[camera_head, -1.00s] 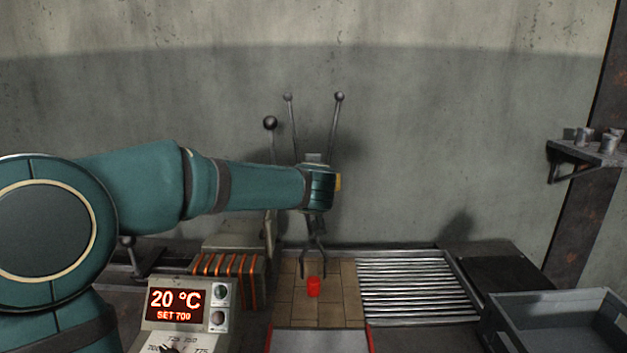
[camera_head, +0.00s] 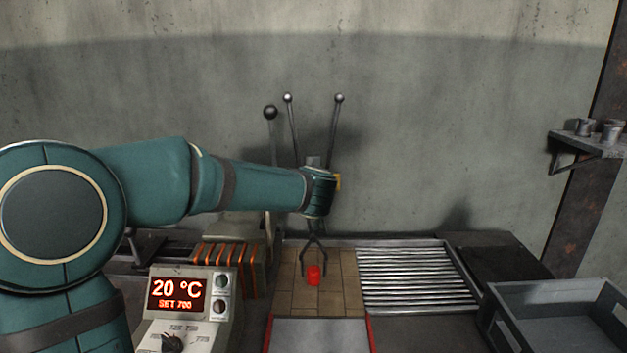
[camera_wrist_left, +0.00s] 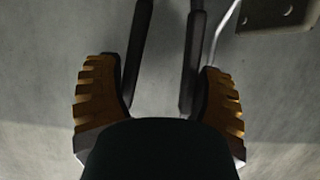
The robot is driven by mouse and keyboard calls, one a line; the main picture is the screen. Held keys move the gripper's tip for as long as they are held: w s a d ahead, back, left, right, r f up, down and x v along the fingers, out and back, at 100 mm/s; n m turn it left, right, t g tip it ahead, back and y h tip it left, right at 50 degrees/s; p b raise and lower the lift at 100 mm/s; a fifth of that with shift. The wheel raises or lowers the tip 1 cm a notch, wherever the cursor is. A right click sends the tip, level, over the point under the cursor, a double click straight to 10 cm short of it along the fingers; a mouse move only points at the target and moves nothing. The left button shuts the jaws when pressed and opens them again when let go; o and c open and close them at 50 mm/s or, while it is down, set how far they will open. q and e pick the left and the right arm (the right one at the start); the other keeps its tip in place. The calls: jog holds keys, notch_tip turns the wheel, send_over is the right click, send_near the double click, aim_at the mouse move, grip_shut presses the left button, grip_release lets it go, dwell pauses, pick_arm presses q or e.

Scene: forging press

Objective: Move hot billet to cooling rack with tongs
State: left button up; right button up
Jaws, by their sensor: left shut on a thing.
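My left gripper (camera_wrist_left: 160,100) is shut on the tongs (camera_head: 314,243), whose two ball-ended handles rise above the wrist. The dark handles (camera_wrist_left: 190,65) also show between the ribbed yellow fingers in the left wrist view. In the head view the tongs point down and their spread jaws appear on either side of the glowing red billet (camera_head: 314,275). Whether they touch it cannot be told. The billet stands upright on the tan tiles (camera_head: 340,297). The slatted metal cooling rack (camera_head: 418,279) lies to the right of the tiles and is empty. My right gripper is not in view.
A control box (camera_head: 180,300) reads 20 °C, SET 700. A block with orange coils (camera_head: 222,256) stands left of the tiles, with a ball-topped lever (camera_head: 270,112) behind. A grey tray (camera_head: 560,310) is at the right. A wall shelf (camera_head: 590,143) holds small metal pieces.

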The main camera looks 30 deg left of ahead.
pick_arm(q)
jog(key=shift+f, duration=1)
jog(key=shift+o, duration=0.6)
jog(key=c, duration=1.1)
jog(key=o, duration=0.9)
jog(key=shift+o, duration=0.2)
